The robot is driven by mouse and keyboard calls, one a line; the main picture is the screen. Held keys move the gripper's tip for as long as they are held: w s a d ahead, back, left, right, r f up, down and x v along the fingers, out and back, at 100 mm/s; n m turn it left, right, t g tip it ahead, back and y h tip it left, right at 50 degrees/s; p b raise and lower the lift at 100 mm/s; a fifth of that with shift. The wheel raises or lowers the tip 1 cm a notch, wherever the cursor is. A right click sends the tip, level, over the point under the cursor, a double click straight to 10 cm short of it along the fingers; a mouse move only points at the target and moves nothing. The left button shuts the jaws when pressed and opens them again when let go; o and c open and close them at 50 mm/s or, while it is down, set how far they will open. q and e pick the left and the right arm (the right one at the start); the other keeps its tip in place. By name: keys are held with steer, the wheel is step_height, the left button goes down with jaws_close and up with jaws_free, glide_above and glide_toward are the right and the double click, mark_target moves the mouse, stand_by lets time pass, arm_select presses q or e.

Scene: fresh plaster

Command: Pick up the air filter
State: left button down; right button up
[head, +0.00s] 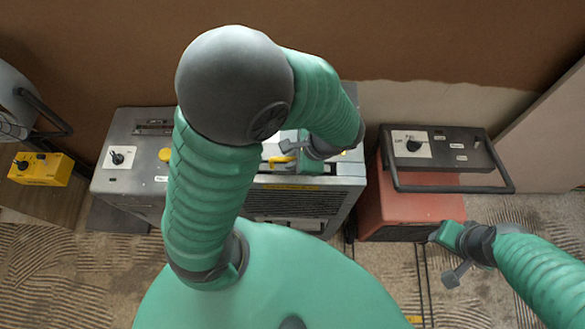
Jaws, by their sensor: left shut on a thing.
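My left arm bends over the grey machine (135,180), and its left gripper (284,155) is at the machine's top. That gripper is shut on a piece with a yellow part (280,160), which I take to be the air filter. My arm and wrist hide much of it, so I cannot tell its full shape or whether it is clear of the machine. My right gripper (447,256) is open and empty, low on the right, in front of the red machine (408,207).
The red machine has a dark control panel (440,150) and a tubular handle (455,189). A yellow box (40,169) with a knob stands at the far left. A brown wall (420,45) rises behind. Ridged floor (60,270) shows in front, with dark cables (422,275) at the right.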

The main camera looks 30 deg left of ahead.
arm_select(q)
steer(key=shift+w+r, duration=0.1)
steer(key=shift+r, duration=0.45)
step_height(320, 180, up, 27)
steer(key=p, duration=0.3)
steer(key=shift+a+f, duration=0.1)
